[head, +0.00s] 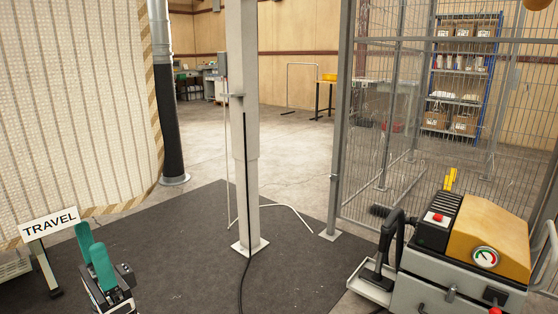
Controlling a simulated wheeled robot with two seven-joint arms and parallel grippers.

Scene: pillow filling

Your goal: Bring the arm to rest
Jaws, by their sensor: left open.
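My left gripper (90,236) is at the lower left, with two green fingers pointing up and a dark and silver body below them. The fingers stand apart and nothing shows between them. It is in front of the dark floor mat (185,255), just right of a white sign (49,223) reading TRAVEL. I see no object touching the gripper. My right gripper is not in view.
A grey post (246,170) stands on the mat, with a dark cable running down it. A yellow and grey machine (490,238) with a gauge, red button and black handle stands at right. A mesh fence (395,130) is behind it. The mat between gripper and post looks clear.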

